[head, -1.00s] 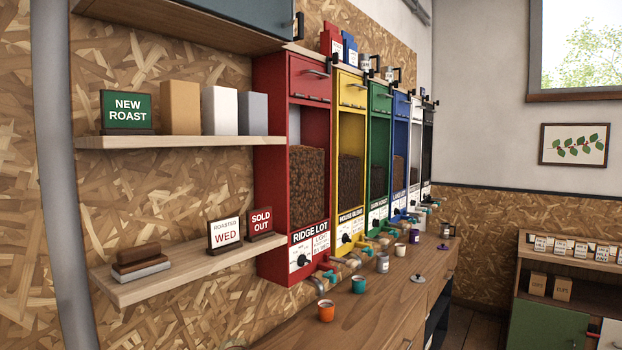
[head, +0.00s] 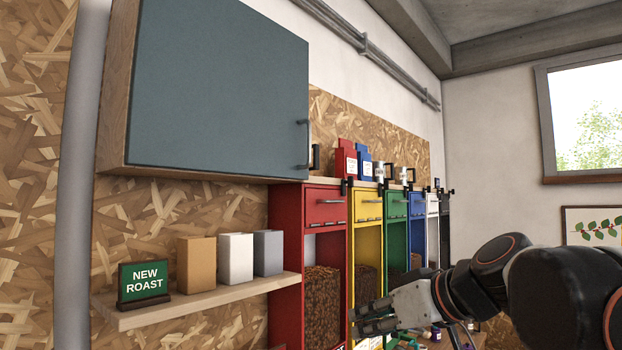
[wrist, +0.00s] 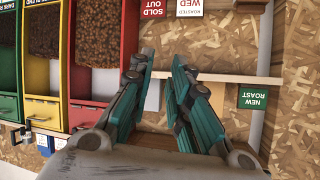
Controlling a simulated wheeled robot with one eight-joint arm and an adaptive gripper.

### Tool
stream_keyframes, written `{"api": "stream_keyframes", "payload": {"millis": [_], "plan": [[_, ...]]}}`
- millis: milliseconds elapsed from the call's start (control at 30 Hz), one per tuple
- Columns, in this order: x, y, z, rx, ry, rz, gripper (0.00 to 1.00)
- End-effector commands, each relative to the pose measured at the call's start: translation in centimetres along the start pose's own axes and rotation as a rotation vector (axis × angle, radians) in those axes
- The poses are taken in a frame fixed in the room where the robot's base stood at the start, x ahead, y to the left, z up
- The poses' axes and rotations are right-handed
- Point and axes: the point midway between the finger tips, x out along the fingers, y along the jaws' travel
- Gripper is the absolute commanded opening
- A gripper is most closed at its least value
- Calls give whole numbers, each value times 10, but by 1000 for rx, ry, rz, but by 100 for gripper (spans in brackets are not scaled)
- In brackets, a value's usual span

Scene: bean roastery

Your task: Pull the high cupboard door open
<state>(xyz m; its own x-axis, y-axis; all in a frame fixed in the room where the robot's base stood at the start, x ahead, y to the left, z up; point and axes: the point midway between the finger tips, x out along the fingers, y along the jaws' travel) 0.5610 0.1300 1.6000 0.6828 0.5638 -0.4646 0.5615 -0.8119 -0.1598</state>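The high cupboard (head: 115,95) hangs on the wall at the upper left of the head view. Its blue-grey door (head: 215,85) is shut. A dark upright bar handle (head: 304,145) sits near the door's lower right edge. My gripper (head: 368,318) is at the bottom centre of the head view, below and to the right of the handle and apart from it. In the wrist view my gripper (wrist: 178,75) shows two teal-padded fingers spread apart with nothing between them. The wrist view does not show the cupboard door.
A row of coloured bean dispensers, the nearest red (head: 287,235), stands right of and below the cupboard. A wooden shelf (head: 215,297) below it holds a NEW ROAST sign (head: 144,282) and several packs. Red and blue bags (head: 346,160) stand on top of the dispensers.

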Motion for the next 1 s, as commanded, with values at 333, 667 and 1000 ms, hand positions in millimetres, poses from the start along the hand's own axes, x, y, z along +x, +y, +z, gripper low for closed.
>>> {"api": "stream_keyframes", "payload": {"millis": [333, 667, 1000], "plan": [[-38, 1, -257, -124, 303, -79, 17], [-60, 13, -371, -182, 472, -66, 17], [-29, 9, -390, -187, 480, -67, 17]]}}
